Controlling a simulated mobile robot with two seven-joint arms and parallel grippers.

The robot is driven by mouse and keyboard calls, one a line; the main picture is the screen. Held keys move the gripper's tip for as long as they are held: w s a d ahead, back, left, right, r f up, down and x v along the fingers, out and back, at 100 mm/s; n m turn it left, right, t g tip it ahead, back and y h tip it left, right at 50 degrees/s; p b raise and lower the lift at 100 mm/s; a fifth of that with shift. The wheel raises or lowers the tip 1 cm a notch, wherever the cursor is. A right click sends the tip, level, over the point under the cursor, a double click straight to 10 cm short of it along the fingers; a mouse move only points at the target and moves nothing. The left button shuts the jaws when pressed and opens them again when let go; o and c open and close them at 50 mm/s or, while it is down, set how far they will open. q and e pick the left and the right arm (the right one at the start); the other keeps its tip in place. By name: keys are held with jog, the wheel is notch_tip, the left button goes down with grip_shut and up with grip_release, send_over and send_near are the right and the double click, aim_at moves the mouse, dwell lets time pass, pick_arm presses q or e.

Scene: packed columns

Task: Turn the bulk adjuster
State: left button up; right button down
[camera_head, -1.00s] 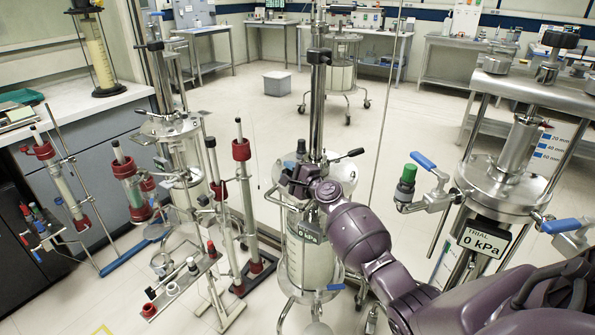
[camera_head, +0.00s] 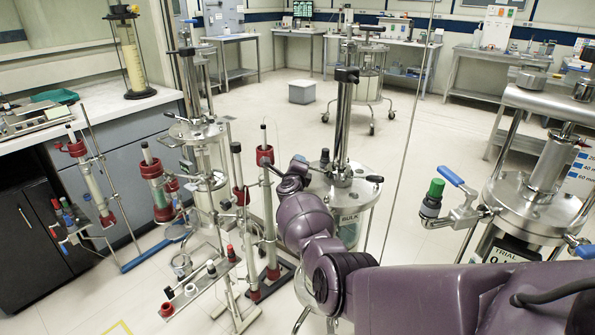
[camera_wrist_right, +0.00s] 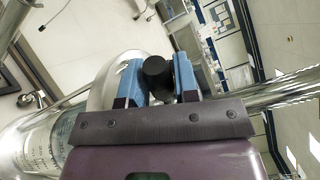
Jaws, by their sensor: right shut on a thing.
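A short bar with a black end (camera_head: 374,179) sticks out right of the rod base. My right gripper (camera_head: 292,176) is at the left side of the lid. In the right wrist view, its blue fingers (camera_wrist_right: 157,76) are shut on a black knob (camera_wrist_right: 156,70). The link from knob to rod is largely hidden. My left gripper is out of view.
The trial column (camera_head: 540,205), with a green-capped valve (camera_head: 433,196), stands at right. Stands with red-clamped tubes (camera_head: 265,156) crowd the left, close to my right gripper. A thin vertical cable (camera_head: 408,130) hangs right of the bulk column. Open floor lies behind.

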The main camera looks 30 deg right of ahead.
jog(key=shift+w+d+f+g+h, duration=0.15)
jog(key=shift+w+g+h, duration=0.15)
jog(key=shift+h, duration=0.1)
jog(key=shift+m, duration=0.3)
jog(key=c, duration=0.9)
grip_release()
jog(key=shift+d, duration=0.1)
jog(key=shift+o, duration=0.2)
jog(key=shift+s, duration=0.1)
